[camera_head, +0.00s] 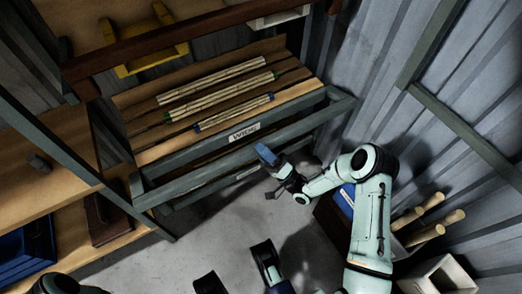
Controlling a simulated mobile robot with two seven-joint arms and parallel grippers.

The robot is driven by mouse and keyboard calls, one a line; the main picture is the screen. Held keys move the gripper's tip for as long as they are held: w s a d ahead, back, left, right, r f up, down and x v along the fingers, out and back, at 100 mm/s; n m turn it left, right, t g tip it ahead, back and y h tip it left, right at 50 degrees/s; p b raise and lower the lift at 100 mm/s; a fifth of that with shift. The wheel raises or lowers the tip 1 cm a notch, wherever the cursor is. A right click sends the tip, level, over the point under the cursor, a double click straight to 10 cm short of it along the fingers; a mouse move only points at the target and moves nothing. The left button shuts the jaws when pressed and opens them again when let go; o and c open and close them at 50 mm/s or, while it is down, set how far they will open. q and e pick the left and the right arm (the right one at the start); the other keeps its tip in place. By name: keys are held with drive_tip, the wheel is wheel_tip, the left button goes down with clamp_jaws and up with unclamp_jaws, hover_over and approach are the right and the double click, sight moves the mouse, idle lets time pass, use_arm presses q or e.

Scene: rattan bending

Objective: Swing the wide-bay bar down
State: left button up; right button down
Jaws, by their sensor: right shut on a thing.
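The wide-bay bar (200,175) is a long grey-green rail along the front of the shelf bay marked "WIDE" (244,132). It stands a little out from the shelf edge, with short side pieces at both ends. Bundles of rattan poles (215,85) lie on the wooden bay behind it. My right gripper (271,165) reaches in from the right and is shut at the bar's lower edge, right of its middle.
Blue bin (346,200) and upright wooden poles (425,220) stand beside my right arm near the corrugated wall. A wooden bench with a blue tray (25,255) is at the left. A yellow holder (150,50) sits above. Grey floor is open below the bar.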

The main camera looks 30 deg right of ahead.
drive_tip(key=shift+w+f, duration=0.15)
drive_tip(key=shift+w, duration=0.15)
idle(0.6)
drive_tip(key=c, duration=0.8)
unclamp_jaws()
drive_tip(key=shift+o, duration=0.6)
drive_tip(key=shift+w+f, duration=0.1)
drive_tip(key=shift+w, duration=0.15)
drive_tip(key=shift+s, duration=0.1)
